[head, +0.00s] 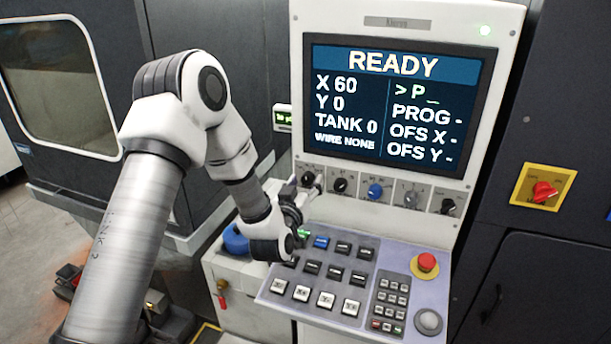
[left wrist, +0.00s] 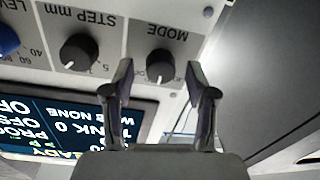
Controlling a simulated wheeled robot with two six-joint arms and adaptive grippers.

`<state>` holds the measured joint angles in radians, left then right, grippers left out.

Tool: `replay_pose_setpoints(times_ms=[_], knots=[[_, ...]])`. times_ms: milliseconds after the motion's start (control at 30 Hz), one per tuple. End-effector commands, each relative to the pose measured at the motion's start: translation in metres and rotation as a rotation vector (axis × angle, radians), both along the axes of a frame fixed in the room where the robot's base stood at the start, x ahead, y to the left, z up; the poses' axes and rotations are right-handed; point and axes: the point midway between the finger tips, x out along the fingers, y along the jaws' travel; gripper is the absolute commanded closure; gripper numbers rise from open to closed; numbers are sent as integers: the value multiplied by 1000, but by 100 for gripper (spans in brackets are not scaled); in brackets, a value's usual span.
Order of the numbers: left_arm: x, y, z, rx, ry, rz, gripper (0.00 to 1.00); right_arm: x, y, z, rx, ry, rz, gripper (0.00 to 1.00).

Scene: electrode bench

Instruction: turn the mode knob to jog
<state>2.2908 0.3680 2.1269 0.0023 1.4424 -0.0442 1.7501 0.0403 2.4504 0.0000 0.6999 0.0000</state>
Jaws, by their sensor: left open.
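The mode knob (left wrist: 160,62) is a dark round knob on a grey plate labelled MODE, seen upside down in the left wrist view. Its pale pointer mark faces the lower edge of that picture; the position names around it cannot be read. In the head view the mode knob (head: 308,179) is the leftmost of the row under the screen, partly hidden by my gripper. My left gripper (head: 303,187) is open in front of it. In the left wrist view the fingers of my left gripper (left wrist: 158,77) stand either side of the knob, apparently apart from it.
The step knob (left wrist: 79,53) is close beside the mode knob. The screen (head: 395,105) reads READY. Below are the key panel (head: 325,310) and a red emergency button (head: 427,262). A red rotary switch (head: 543,192) on yellow is at the right.

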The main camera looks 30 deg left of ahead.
Motion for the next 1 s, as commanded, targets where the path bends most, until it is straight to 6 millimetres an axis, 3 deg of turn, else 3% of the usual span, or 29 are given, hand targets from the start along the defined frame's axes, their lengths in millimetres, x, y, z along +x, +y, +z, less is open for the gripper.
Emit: replay_pose_setpoints(times_ms=[233, 267, 400, 767, 1000], knots=[[3, 1, -1, 0, 0, 0, 43, 0, 0, 0, 0, -1, 0, 60], [3, 1, -1, 0, 1, 0, 50, 0, 0, 0, 0, -1, 0, 60], [3, 1, -1, 0, 0, 0, 100, 0, 0, 1, 0, 0, 0, 60], [3, 1, -2, -20, -6, 0, 100, 0, 0, -4, 0, 0, 0, 60], [3, 1, -4, -114, -30, 0, 100, 0, 0, -20, 0, 0, 0, 60]])
